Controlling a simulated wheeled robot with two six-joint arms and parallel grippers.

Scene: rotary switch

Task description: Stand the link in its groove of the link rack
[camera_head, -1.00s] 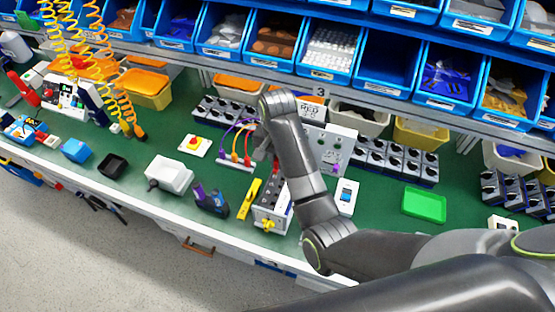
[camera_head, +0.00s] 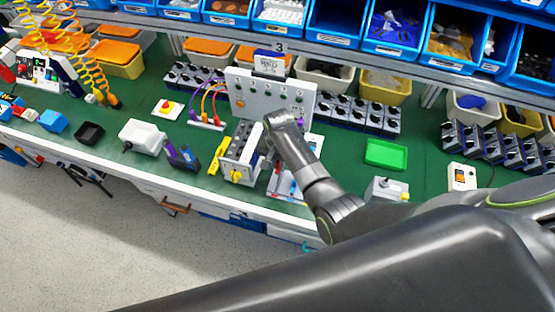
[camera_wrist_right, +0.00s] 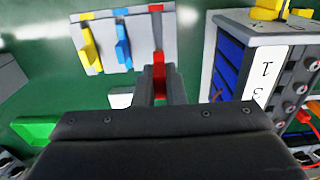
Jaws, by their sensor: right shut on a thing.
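The link is red (camera_wrist_right: 159,72) and sits between the fingers of my right gripper (camera_wrist_right: 160,88), which is shut on it. In the right wrist view the link rack (camera_wrist_right: 145,45) is a light grey plate with blue, yellow and red marks along one edge. A yellow link (camera_wrist_right: 90,48) and a blue link (camera_wrist_right: 123,46) stand on it. The red link is at the rack's near edge, in line with the red mark; I cannot tell whether it touches the rack. In the head view the rack (camera_head: 284,186) is partly behind my right arm, which hides the gripper's fingertips. My left gripper is not in view.
A grey switch box (camera_head: 240,152) with a yellow knob stands close beside the rack; its side labelled 1 shows in the wrist view (camera_wrist_right: 268,75). A grey panel (camera_head: 270,98) stands behind.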

